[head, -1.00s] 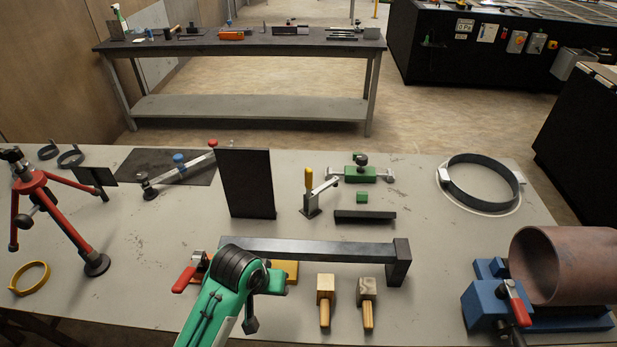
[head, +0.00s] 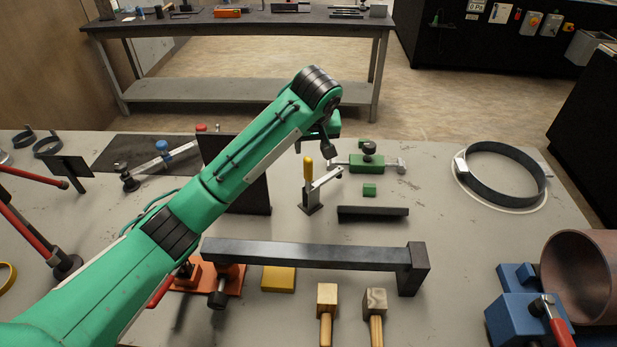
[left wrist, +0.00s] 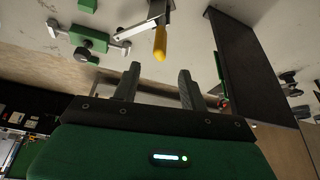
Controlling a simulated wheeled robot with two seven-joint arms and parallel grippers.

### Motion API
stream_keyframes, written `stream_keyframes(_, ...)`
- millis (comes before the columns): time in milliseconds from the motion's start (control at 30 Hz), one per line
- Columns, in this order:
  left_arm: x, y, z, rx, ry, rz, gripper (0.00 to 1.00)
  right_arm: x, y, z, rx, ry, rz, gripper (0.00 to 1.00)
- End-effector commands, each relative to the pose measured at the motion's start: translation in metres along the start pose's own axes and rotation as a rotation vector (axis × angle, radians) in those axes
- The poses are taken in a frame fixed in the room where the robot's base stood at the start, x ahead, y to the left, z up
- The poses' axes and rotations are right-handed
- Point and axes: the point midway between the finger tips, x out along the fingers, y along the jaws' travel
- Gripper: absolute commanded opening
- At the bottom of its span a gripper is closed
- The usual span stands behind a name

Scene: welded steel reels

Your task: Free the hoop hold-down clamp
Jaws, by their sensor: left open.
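The yellow-handled hold-down toggle clamp (head: 312,207) stands on the grey bench, its handle upright and its metal arm reaching right. In the left wrist view its yellow handle (left wrist: 160,44) shows beyond the fingers, within the gap between them in the picture. My left gripper (left wrist: 157,84) is open and empty, apart from the handle. In the head view my left arm reaches across to just above and behind the clamp, and its wrist hides most of the gripper. A dark hoop (head: 494,199) lies on a white ring at the right. My right gripper is out of view.
A dark upright plate (head: 257,196) stands left of the clamp. A green fixture (head: 380,163), small green block (head: 369,190) and dark bar (head: 372,213) lie to its right. A long steel beam (head: 310,254) and two mallets are in front.

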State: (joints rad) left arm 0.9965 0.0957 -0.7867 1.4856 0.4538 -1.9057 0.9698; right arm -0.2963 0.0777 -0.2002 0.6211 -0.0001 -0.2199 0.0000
Motion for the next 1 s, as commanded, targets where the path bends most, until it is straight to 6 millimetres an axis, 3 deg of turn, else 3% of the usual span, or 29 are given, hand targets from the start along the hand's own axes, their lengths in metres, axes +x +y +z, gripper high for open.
stream_keyframes(33,0.008,0.000,0.002,-0.002,0.003,-0.002,0.43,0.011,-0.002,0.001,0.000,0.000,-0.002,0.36)
stream_keyframes(100,0.010,0.001,0.002,-0.005,0.004,-0.004,0.43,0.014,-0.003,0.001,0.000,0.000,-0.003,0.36)
stream_keyframes(333,0.026,0.000,0.001,-0.007,0.002,-0.008,0.43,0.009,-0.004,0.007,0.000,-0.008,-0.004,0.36)
stream_keyframes(800,0.120,-0.001,0.001,-0.006,0.003,-0.008,0.43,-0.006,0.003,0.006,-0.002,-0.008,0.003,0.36)
stream_keyframes(1000,0.142,0.000,0.001,-0.005,0.004,-0.006,0.43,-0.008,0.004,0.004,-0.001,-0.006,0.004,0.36)
